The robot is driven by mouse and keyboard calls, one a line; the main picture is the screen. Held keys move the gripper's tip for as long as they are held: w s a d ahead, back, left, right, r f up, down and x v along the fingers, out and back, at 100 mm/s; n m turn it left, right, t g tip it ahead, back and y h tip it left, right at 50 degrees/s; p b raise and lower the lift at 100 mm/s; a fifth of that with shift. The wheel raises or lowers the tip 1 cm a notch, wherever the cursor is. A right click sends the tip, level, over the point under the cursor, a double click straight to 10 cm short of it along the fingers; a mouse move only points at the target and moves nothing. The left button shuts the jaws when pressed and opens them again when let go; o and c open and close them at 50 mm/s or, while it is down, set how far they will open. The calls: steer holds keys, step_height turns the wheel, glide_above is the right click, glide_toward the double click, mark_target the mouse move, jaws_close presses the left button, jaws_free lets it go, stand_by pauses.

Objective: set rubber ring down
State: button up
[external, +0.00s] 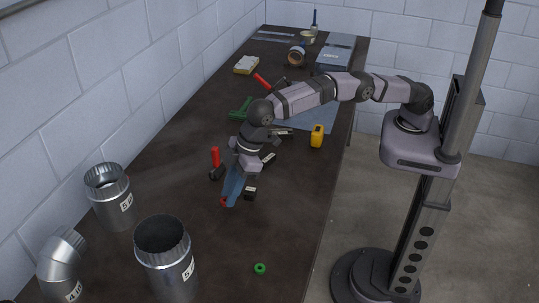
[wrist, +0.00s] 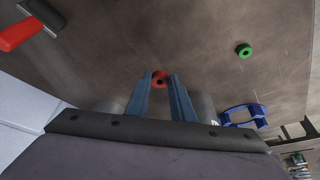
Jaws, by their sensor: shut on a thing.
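My gripper (external: 228,202) points down over the dark bench, with blue fingers. It is shut on a small red rubber ring (external: 223,201). In the wrist view the red ring (wrist: 159,77) sits between the tips of the two blue fingers (wrist: 160,88), its dark hole showing. The ring is at or close above the bench top; I cannot tell whether it touches. A green ring (external: 260,268) lies flat on the bench, apart from my gripper, and also shows in the wrist view (wrist: 244,50).
Metal ducts (external: 112,205) (external: 172,265) and an elbow (external: 60,262) stand at the near left. A red-handled hammer (external: 215,157) is close beside my gripper. A yellow item (external: 317,136) sits at right. A blue object (wrist: 243,115) shows in the wrist view. Bench around the green ring is clear.

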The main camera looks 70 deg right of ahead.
steer(key=shift+d, duration=0.1)
steer(key=w+d+r+m, duration=0.1)
steer(key=w+d+r, duration=0.1)
steer(key=w+d, duration=0.2)
steer(key=w+d+r+m+h, duration=0.1)
steer(key=w+d, duration=0.3)
steer(key=d, duration=0.4)
steer(key=w+d+r+m, duration=0.1)
steer(key=w+d+r, duration=0.2)
steer(key=d, duration=0.3)
steer(key=shift+w+d+m+t, duration=0.2)
steer(key=shift+w+m+t, duration=0.15)
steer(key=shift+w, duration=0.35)
steer(key=d+m, duration=0.2)
steer(key=d, duration=0.8)
steer(key=shift+n, duration=0.95)
steer(key=f, duration=0.5)
steer(key=shift+s+f, duration=0.35)
steer(key=shift+f, duration=0.05)
